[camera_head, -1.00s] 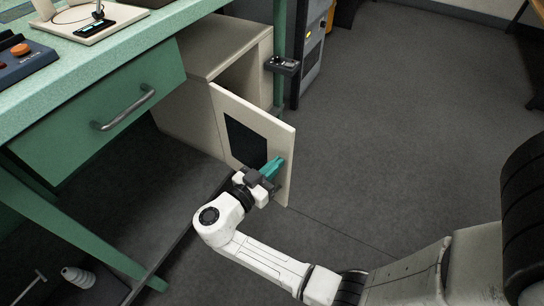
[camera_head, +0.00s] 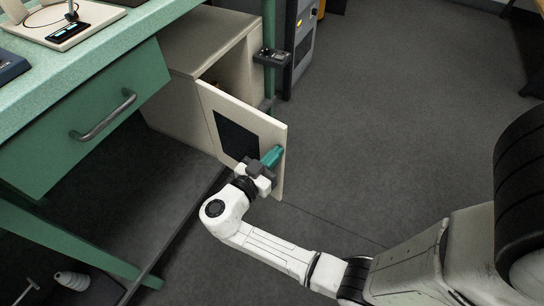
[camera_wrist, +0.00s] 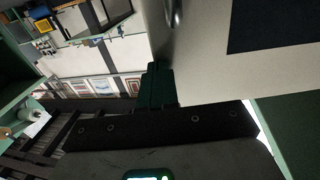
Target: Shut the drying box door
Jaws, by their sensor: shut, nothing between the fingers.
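The drying box (camera_head: 185,50) is a cream cabinet under the green bench. Its door (camera_head: 208,98), cream with a dark panel (camera_head: 236,136), stands open, swung out toward me, and the dark inside shows behind it. My gripper (camera_head: 272,156) has teal fingers and is shut and empty. It is at the door's outer face near the free edge; I cannot tell whether it touches. In the wrist view the shut fingers (camera_wrist: 158,86) are beside the door (camera_wrist: 212,70), close to a curved metal handle (camera_wrist: 174,14).
A green drawer with a metal handle (camera_head: 104,116) is at the left under the bench top. A green table leg (camera_head: 268,30) carries a small dark device (camera_head: 272,58). A grey cabinet (camera_head: 300,40) stands behind. The floor (camera_head: 400,120) to the right is clear.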

